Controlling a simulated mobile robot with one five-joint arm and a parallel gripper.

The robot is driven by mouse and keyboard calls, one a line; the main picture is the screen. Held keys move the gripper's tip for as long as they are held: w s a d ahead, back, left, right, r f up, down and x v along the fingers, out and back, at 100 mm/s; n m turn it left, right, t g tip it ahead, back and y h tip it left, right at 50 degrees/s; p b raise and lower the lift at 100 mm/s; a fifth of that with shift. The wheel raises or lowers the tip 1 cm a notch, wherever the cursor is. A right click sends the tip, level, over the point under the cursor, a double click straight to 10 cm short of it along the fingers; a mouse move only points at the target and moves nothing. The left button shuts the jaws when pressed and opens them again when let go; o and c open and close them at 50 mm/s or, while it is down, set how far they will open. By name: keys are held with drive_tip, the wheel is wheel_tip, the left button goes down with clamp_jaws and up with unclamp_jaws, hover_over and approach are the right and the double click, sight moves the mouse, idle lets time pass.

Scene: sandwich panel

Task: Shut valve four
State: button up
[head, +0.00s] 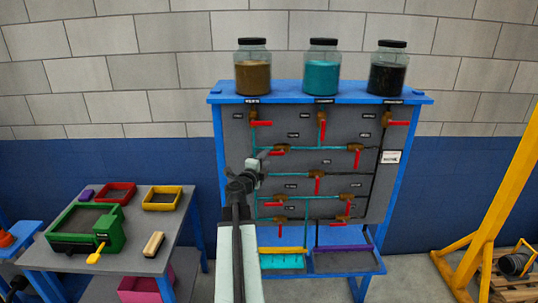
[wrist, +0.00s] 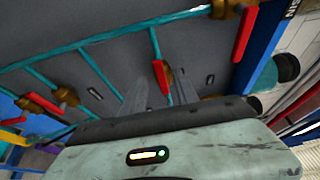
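A grey panel (head: 235,135) in a blue frame carries several brass valves with red lever handles, joined by teal and black pipes. The small labels are too blurred to tell which valve is four. In the head view my gripper (head: 264,156) is at the panel's upper left, close to a valve with a red handle (head: 277,153). In the wrist view my gripper (wrist: 160,92) is open, its two fingers apart and pointing toward the panel. A red handle (wrist: 160,77) shows between and beyond the fingertips; I cannot tell whether they touch it.
Other red handles (wrist: 245,33) and (wrist: 45,103) stand out to either side in the wrist view. Jars with brown, teal (head: 321,77) and black contents stand on top. A grey table (head: 145,264) is at left, a yellow post (head: 500,195) at right.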

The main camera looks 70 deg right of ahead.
sight(270, 154)
drive_tip(key=d, duration=0.5)
drive_tip(key=shift+d, duration=0.15)
clamp_jaws()
idle(1.1)
